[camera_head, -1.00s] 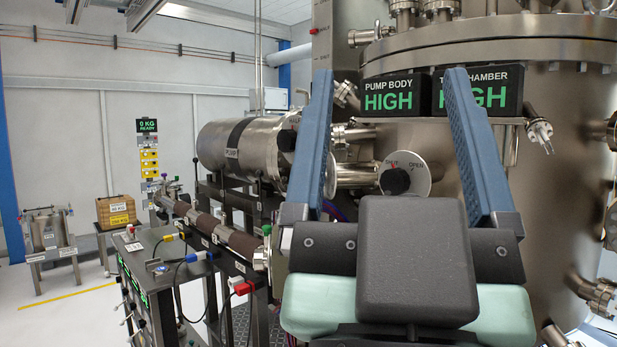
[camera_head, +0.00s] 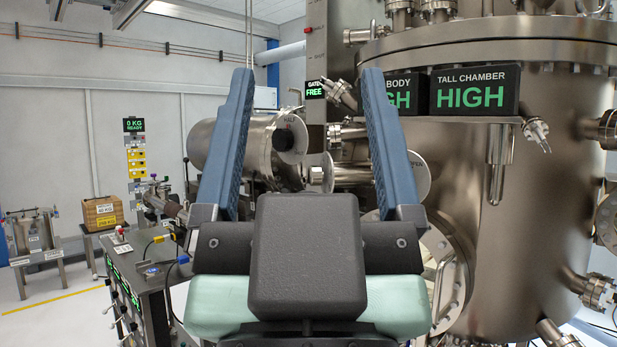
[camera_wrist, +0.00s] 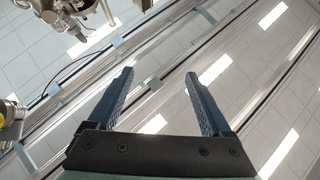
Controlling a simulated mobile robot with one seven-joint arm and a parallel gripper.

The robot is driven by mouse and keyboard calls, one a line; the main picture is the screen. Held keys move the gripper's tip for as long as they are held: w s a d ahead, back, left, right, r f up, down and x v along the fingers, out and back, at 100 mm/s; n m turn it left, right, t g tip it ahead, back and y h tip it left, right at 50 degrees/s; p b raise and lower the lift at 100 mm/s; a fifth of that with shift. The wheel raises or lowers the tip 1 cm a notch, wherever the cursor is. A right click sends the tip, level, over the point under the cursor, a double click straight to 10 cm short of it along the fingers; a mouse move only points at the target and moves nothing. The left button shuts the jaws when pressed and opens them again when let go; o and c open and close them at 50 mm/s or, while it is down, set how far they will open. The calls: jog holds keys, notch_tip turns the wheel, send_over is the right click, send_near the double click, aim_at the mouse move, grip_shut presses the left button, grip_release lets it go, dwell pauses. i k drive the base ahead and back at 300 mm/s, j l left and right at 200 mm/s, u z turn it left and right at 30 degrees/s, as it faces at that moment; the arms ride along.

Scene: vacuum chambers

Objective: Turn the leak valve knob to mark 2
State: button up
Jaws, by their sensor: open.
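My gripper (camera_head: 307,76) is open and empty, its two blue fingers pointing up and apart in the head view. It also shows in the wrist view (camera_wrist: 159,73), with nothing between the fingers. A black knob (camera_head: 290,138) on a pale dial at the end of the steel pump cylinder shows between the fingers, farther back. A second round dial plate (camera_head: 423,176) shows just right of the right finger, which hides its knob. I cannot tell which knob is the leak valve's, and no mark 2 is readable.
The tall steel chamber (camera_head: 540,200) fills the right side, with its HIGH display (camera_head: 475,90) and protruding ports. A bench with cables (camera_head: 150,262) stands low on the left. Open floor (camera_head: 60,315) lies at the far left.

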aim_at(315, 175)
jog(key=i+j, duration=0.25)
jog(key=i+j+z, duration=0.15)
jog(key=i+j, duration=0.15)
jog(key=j, duration=0.15)
jog(key=i+j, duration=0.2)
jog(key=j, duration=0.2)
jog(key=i+j+z, duration=0.15)
jog(key=i+j, duration=0.35)
jog(key=j, duration=0.3)
jog(key=i+j+z, duration=0.15)
jog(key=j, duration=0.25)
jog(key=i, duration=0.05)
